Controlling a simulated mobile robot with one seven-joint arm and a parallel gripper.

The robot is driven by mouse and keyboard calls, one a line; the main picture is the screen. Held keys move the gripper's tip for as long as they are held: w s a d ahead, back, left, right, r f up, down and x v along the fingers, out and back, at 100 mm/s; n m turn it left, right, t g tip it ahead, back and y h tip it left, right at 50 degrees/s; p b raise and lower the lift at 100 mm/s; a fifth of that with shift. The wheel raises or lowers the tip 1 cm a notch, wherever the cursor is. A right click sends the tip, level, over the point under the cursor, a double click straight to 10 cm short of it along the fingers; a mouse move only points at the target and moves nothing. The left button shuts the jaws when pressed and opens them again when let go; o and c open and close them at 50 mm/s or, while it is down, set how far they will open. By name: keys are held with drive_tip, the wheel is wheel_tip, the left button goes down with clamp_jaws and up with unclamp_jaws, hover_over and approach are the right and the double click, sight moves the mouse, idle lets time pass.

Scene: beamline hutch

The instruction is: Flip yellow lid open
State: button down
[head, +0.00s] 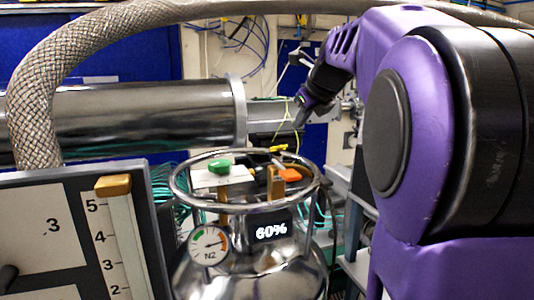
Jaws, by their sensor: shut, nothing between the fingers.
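A small bright yellow piece (278,149) shows at the back of the steel vessel's top ring, and it may be the yellow lid. It is too small to tell its shape or whether it is open or shut. My gripper (300,121) points down and is shut and empty, just above and to the right of the yellow piece. They look apart in the picture, but the depth between them is unclear. My purple arm fills the right side and hides what is behind it.
The steel vessel (250,270) carries a top ring (181,198), green knob (219,167), orange knob (290,175), N2 gauge (208,245) and 60% display (271,230). A braided hose (32,110) arches overhead. A scale panel (60,205) with an ochre block (113,185) stands left. A steel pipe (140,115) lies behind.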

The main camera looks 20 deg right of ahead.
sight(279, 148)
drive_tip(key=w+f+m, duration=0.1)
drive_tip(key=w+f, duration=0.1)
drive_tip(key=f, duration=0.1)
drive_tip(key=w+f+m+b, duration=0.1)
drive_tip(key=w+f, duration=0.1)
drive_tip(key=f, duration=0.1)
drive_tip(key=w+f+m, duration=0.1)
drive_tip(key=w+f, duration=0.2)
drive_tip(key=shift+a+f+m+y+b, duration=0.25)
drive_tip(key=shift+a+m+y+b, duration=0.05)
drive_tip(key=shift+y, duration=0.1)
drive_tip(key=shift+r, duration=0.15)
